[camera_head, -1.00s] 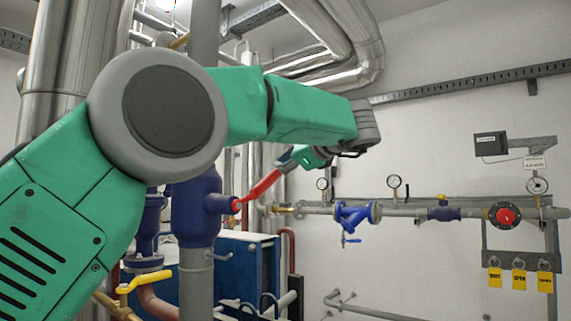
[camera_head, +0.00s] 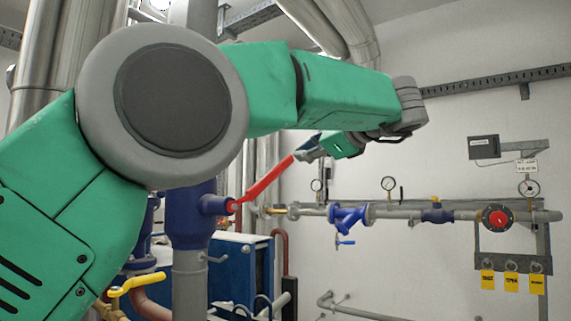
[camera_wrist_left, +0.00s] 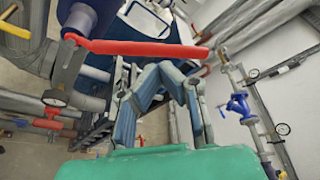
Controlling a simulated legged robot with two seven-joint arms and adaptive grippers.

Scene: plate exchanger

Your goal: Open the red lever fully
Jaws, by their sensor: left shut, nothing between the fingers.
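The red lever (camera_head: 265,180) is mounted on a short stub of a vertical blue pipe body (camera_head: 190,214). It slants up and to the right from its pivot. In the left wrist view, the red lever (camera_wrist_left: 140,48) runs almost level across the upper part of the picture. My left gripper (camera_head: 308,149) is at the lever's upper free end and looks shut with nothing in it. In the left wrist view, its fingers (camera_wrist_left: 160,72) are just below the lever's bar; I cannot tell whether they touch it. My right gripper is not in view.
A yellow-handled valve (camera_head: 136,284) is at lower left. A blue cabinet (camera_head: 236,262) stands behind the vertical pipe. A wall pipe with a blue strainer (camera_head: 348,216) and gauges runs to the right.

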